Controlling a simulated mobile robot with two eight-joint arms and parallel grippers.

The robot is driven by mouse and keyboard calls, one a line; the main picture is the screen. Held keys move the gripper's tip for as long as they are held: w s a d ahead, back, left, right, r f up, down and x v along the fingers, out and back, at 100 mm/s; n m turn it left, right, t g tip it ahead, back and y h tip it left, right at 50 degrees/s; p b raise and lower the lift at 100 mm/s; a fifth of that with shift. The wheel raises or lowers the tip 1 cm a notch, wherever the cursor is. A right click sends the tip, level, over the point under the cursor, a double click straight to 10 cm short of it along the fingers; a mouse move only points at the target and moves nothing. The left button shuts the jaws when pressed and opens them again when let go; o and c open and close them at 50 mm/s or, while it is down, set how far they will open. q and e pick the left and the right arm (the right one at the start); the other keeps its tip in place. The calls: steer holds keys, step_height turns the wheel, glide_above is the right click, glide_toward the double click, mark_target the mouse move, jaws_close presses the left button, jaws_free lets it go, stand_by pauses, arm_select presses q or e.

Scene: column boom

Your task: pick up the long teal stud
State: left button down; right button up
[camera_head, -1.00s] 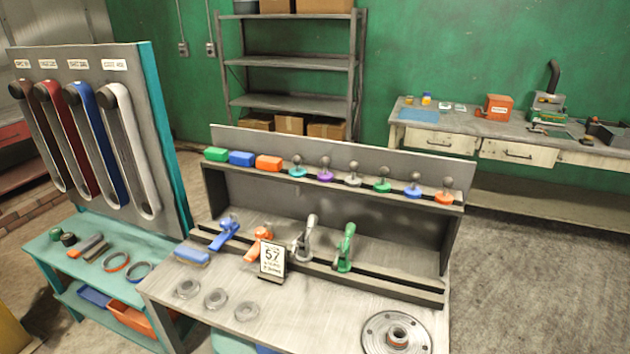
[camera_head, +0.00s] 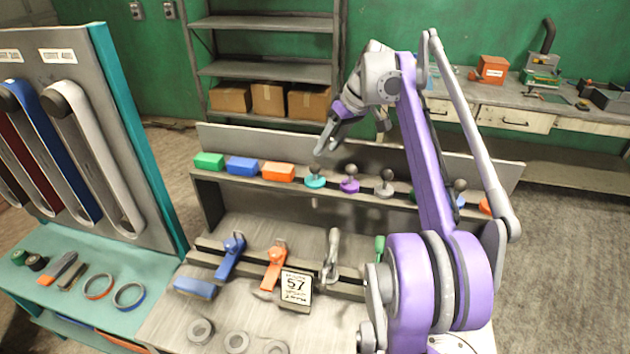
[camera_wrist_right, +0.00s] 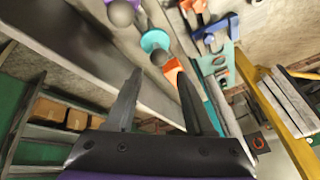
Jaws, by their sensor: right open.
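The teal stud (camera_head: 315,182) has a teal disc base and a grey ball on top. It stands on the upper shelf of the bench rack, between an orange block and a purple stud. In the right wrist view the teal stud (camera_wrist_right: 154,40) shows just beyond the fingertips, its ball roughly in line with the gap. My right gripper (camera_head: 350,130) is open and empty, above and a little behind the shelf near the teal stud. Its two fingers also show in the right wrist view (camera_wrist_right: 159,76). My left gripper is not in view.
Close to the teal stud are an orange block (camera_head: 278,172), a purple stud (camera_head: 349,185) and a grey stud (camera_head: 386,189). A grey back panel (camera_head: 240,140) rises behind the shelf. My right arm hides the shelf's right part. Clamps stand lower on the bench.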

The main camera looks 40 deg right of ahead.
mark_target(317, 164)
steer(key=x, duration=0.3)
steer(key=shift+s+a, duration=0.1)
steer(key=shift+s, duration=0.15)
steer(key=shift+w+a+f, duration=0.1)
steer(key=shift+w+f, duration=0.3)
steer(key=shift+f, duration=0.2)
steer(key=x, duration=0.5)
jaws_close()
